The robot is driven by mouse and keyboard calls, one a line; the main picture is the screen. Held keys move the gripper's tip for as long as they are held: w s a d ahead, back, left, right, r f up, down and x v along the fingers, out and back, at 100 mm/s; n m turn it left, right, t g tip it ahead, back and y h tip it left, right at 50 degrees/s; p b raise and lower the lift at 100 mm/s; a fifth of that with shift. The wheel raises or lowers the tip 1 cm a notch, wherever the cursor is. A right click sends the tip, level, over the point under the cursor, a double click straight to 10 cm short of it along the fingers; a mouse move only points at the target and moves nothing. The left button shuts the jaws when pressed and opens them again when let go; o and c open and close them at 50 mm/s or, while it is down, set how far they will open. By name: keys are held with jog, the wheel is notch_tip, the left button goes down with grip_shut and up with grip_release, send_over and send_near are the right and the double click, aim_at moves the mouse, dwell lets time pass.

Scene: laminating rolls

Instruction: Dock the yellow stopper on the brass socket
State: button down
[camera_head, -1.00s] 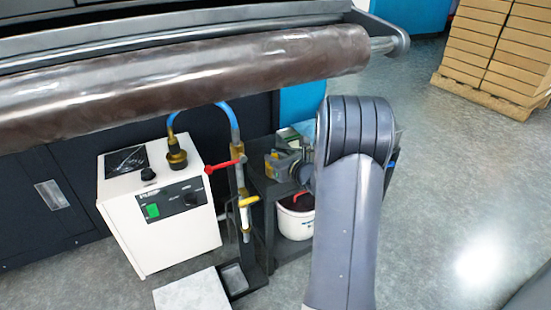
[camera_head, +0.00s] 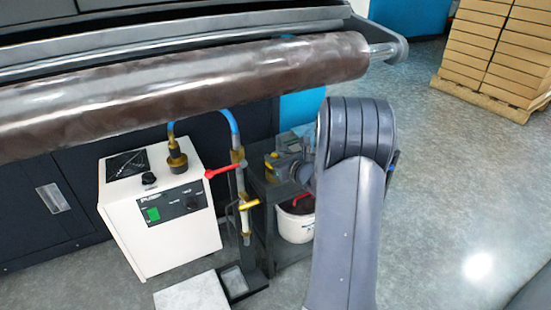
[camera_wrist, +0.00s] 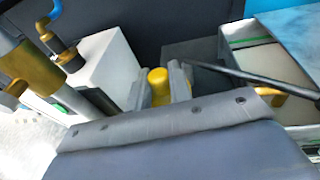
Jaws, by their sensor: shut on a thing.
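The yellow stopper (camera_wrist: 158,82) shows in the wrist view between the two grey fingers of my gripper (camera_wrist: 159,86), which is shut on it. Only its rounded yellow top and part of its side show. In the head view my own arm hides the gripper and stopper. A brass fitting (camera_head: 177,158) stands on top of the white control box (camera_head: 158,220) under a blue hose. Another brass fitting (camera_head: 248,204) sits on the upright pipe beside the box. I cannot tell which brass part is the socket. A brass collar (camera_wrist: 30,66) shows at the wrist view's left, apart from the stopper.
A big dark roller (camera_head: 190,85) crosses above. A red lever (camera_head: 222,168) sticks out from the upright pipe. A low dark cart and a white bucket (camera_head: 296,224) stand right of it. Stacked cartons (camera_head: 500,45) are at the back right. The grey floor at right is clear.

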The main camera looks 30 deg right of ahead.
jog(key=shift+f+b, duration=0.9)
jog(key=shift+b, duration=0.15)
dwell(0.5)
jog(key=c, duration=1.6)
grip_release()
jog(key=shift+o, duration=0.2)
jog(key=p+v, duration=0.1)
jog(key=v, duration=1)
jog(key=b+x, duration=0.1)
jog(key=x, duration=0.8)
jog(key=shift+s, duration=0.1)
